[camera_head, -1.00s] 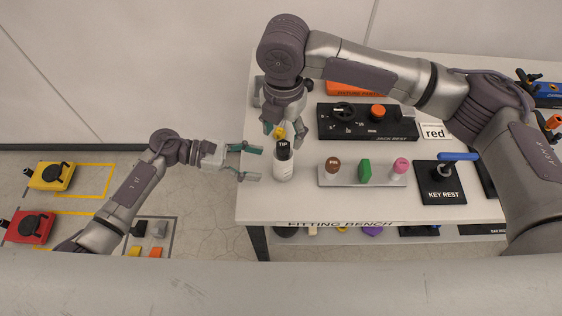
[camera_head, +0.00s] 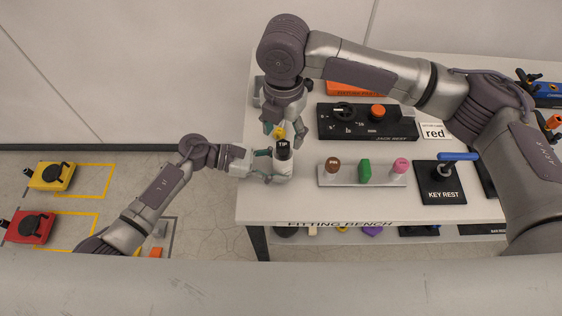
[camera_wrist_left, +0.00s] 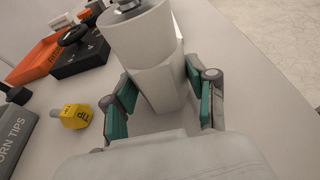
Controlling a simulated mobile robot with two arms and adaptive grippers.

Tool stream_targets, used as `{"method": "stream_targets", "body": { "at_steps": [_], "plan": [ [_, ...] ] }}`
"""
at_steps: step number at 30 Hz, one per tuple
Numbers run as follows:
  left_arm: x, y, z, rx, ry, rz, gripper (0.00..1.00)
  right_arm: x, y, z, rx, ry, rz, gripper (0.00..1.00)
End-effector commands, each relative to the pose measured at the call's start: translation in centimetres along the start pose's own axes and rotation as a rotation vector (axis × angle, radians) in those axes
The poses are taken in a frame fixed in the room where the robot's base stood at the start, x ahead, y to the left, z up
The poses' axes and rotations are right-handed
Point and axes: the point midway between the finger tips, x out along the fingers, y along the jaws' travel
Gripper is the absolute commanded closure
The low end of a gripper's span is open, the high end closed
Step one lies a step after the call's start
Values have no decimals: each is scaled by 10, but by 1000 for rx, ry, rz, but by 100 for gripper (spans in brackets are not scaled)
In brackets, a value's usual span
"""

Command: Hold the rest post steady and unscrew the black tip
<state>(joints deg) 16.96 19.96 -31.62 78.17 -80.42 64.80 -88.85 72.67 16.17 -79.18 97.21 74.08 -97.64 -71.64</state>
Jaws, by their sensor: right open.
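The white rest post (camera_head: 283,169) stands upright at the table's left end, with the black tip (camera_head: 283,145), marked TIP, on top. My left gripper (camera_head: 270,167) reaches in from the left, its fingers on either side of the post. In the left wrist view the post (camera_wrist_left: 158,65) is between the green pads; I cannot tell whether both press on it. A metal neck shows at the top edge there, and the black tip is out of frame. My right gripper (camera_head: 280,126) is open, pointing down just behind the black tip.
The yellow tip (camera_wrist_left: 75,117) lies on the table by a grey worn-tips holder (camera_wrist_left: 14,140). A black jack rest (camera_head: 367,122), a rack of coloured pieces (camera_head: 340,178) and a key rest (camera_head: 440,184) stand to the right. The table's left edge is close to the post.

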Motion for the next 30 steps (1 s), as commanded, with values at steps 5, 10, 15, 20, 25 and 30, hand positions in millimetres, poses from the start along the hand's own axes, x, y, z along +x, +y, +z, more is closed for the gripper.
{"method": "stream_targets", "body": {
  "at_steps": [5,10,15,20,25,30],
  "plan": [
    [0,0,0,0,0,1,80,0,0,0,0,0,0,38],
    [0,0,0,0,0,1,86,0,0,0,0,0,0,38],
    [0,0,-1,1,0,0,86,2,0,0,0,0,0,38],
    [1,0,-3,0,0,0,86,4,0,0,0,0,0,38],
    [1,0,-3,-1,2,0,86,4,0,0,0,0,0,38],
    [1,-1,-4,-1,3,-1,86,4,0,0,0,0,0,38]
  ]
}}
